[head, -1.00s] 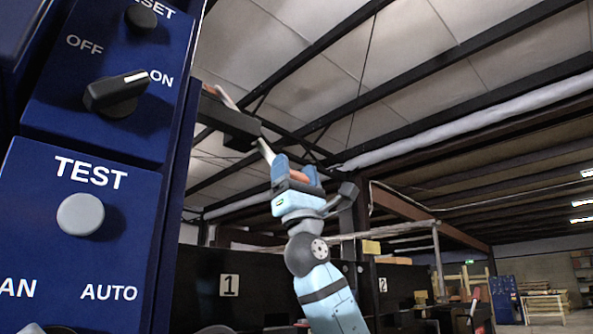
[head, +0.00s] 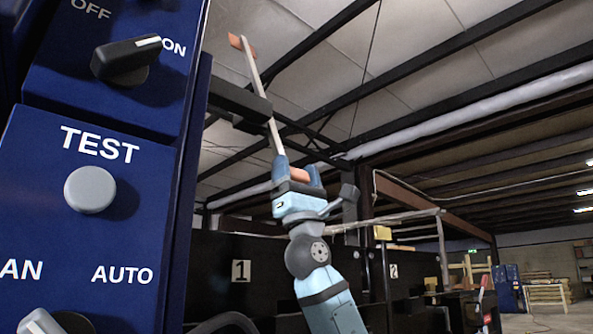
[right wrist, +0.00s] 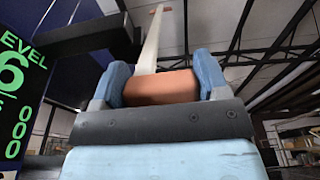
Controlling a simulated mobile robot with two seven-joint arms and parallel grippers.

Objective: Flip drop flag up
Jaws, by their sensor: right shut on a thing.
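The drop flag (head: 258,78) is a thin cream bar with a small orange tip at its upper end and an orange block at its lower end. It slants steeply up and to the left, past a dark bracket (head: 237,101). My right gripper (head: 297,173) is shut on the orange block. In the right wrist view the block (right wrist: 160,88) sits between the two blue fingers, with the flag's bar (right wrist: 151,42) rising beyond it. The bar's pivot is not clear to see. My left gripper is not in view.
A blue control panel with a grey TEST button (head: 90,190) and a black OFF/ON knob (head: 125,58) fills the left side. A green-lettered display (right wrist: 14,85) is close at left in the right wrist view.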

